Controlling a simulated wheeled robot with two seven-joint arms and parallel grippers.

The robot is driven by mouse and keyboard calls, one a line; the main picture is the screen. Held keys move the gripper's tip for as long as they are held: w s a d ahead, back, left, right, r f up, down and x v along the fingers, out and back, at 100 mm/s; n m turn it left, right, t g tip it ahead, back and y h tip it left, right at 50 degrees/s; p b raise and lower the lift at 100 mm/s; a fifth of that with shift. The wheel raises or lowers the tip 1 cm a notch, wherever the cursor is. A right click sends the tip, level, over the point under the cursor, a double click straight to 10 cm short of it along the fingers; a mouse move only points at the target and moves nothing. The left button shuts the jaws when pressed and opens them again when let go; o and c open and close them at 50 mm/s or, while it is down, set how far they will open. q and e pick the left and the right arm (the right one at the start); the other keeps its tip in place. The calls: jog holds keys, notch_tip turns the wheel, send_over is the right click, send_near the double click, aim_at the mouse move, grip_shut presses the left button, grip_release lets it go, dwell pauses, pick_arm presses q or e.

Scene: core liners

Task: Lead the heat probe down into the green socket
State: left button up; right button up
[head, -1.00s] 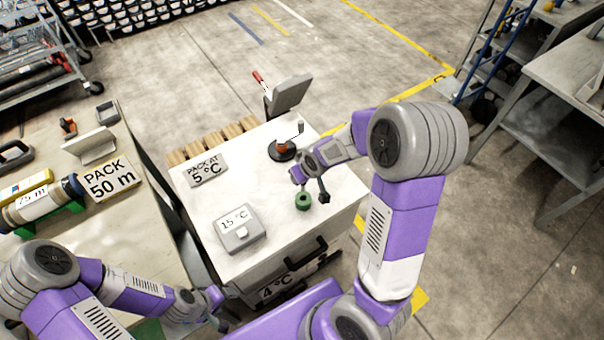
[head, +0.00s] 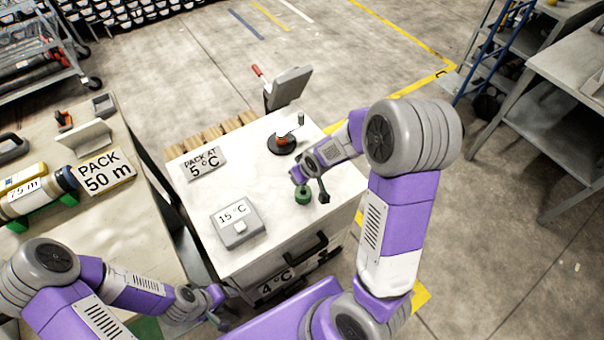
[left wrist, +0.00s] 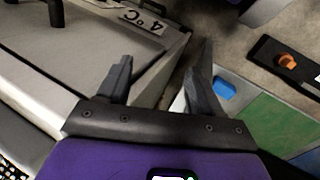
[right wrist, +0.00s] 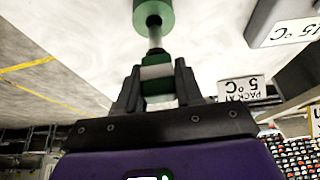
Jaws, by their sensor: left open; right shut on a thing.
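The green socket (head: 303,198) stands on the white top of the cabinet near its right front edge. The heat probe (right wrist: 157,78) has a green and white grip and a thin metal shaft. My right gripper (right wrist: 158,88) is shut on the grip. The shaft runs from the fingers to the socket's hole, which shows in the right wrist view (right wrist: 143,18); I cannot tell how deep the tip sits. In the head view the right gripper (head: 310,183) is just above the socket and hides most of the probe. My left gripper (left wrist: 160,78) is open and empty, low beside the cabinet.
A grey box reading 15 °C (head: 238,228) and a PACK AT 5 °C sign (head: 203,163) stand left of the socket. A black round base with an orange part (head: 282,144) stands behind it. A bench with a PACK 50 m sign (head: 106,172) is at left.

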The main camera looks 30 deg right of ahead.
jog(key=shift+f+b, duration=1.2)
jog(key=shift+f, duration=0.25)
jog(key=o, duration=1.1)
jog(key=p+v, duration=0.2)
jog(key=v, duration=0.5)
jog(key=shift+s+r+p, duration=0.15)
jog(key=shift+r+p, duration=0.1)
jog(key=shift+p, duration=0.05)
